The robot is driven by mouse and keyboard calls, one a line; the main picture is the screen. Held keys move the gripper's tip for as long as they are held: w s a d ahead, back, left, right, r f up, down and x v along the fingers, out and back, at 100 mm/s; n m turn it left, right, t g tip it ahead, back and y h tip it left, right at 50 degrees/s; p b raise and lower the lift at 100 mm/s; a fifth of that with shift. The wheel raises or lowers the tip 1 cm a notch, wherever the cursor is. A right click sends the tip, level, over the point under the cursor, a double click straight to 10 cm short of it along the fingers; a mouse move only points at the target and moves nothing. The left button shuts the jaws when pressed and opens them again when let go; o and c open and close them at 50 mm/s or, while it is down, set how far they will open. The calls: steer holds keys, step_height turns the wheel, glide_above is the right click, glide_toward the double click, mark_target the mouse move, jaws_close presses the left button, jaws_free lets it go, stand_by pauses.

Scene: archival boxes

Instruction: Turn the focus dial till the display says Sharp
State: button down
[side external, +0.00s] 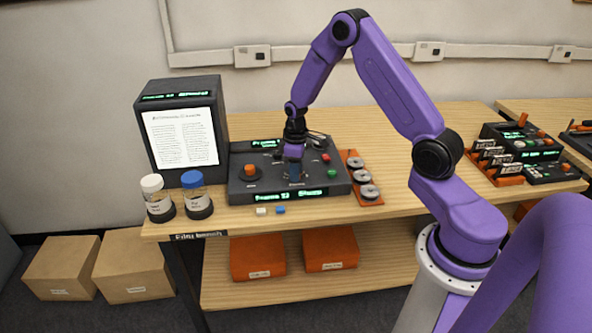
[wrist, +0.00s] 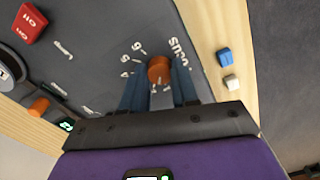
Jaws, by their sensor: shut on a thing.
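The focus dial is an orange knob (wrist: 158,69) on the dark grey console (side external: 238,188), with a printed scale around it. In the wrist view it sits between the two blue fingers of my gripper (wrist: 158,90), which is shut on it. In the side view my gripper (side external: 293,168) points down at the console's middle and hides the dial. The console's front display (side external: 291,196) glows green; it starts with "Frame", but its last word is too small to read surely. A reader screen (side external: 181,137) with a page of text stands at the left.
Another orange knob (side external: 249,171) is left of my gripper; red (side external: 326,158) and green (side external: 331,174) buttons are to its right. A white-capped jar (side external: 156,197) and a blue-capped jar (side external: 196,194) stand at left. An orange tray (side external: 374,200) of reels lies right of the console.

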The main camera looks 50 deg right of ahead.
steer(key=shift+m, duration=0.8)
steer(key=c, duration=0.8)
jaws_free()
steer(key=shift+c, duration=0.2)
step_height(320, 180, up, 18)
steer(key=shift+f, duration=0.25)
